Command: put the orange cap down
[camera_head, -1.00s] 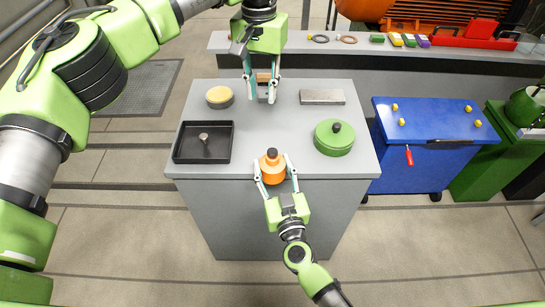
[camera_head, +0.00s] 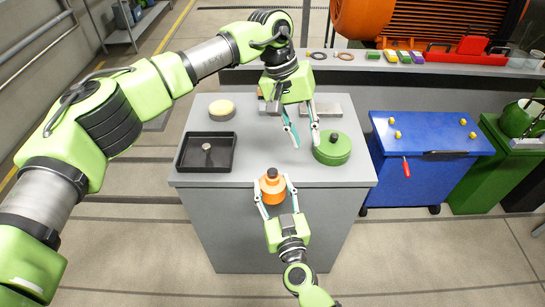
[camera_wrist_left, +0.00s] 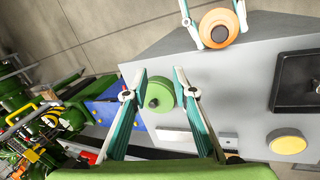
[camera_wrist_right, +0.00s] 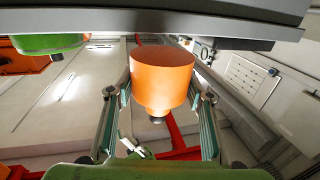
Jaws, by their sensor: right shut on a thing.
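The orange cap (camera_head: 272,190) has a dark knob and is at the front edge of the grey cabinet top (camera_head: 225,180). My right gripper (camera_head: 272,183) is shut on it, one finger on each side. The cap also fills the space between the fingers in the right wrist view (camera_wrist_right: 162,78). I cannot tell whether its underside touches the top. My left gripper (camera_head: 306,145) is open and empty above the cabinet top, just left of the green round lid (camera_head: 332,150). In the left wrist view the green lid (camera_wrist_left: 159,97) appears between its fingers.
A black tray (camera_head: 181,160) with a small knobbed piece (camera_head: 207,147) lies at the left. A yellow-topped round piece (camera_head: 222,108) is behind it. A grey block (camera_head: 326,108) lies at the back, partly hidden. A blue cart (camera_head: 430,137) stands to the right. The middle of the top is clear.

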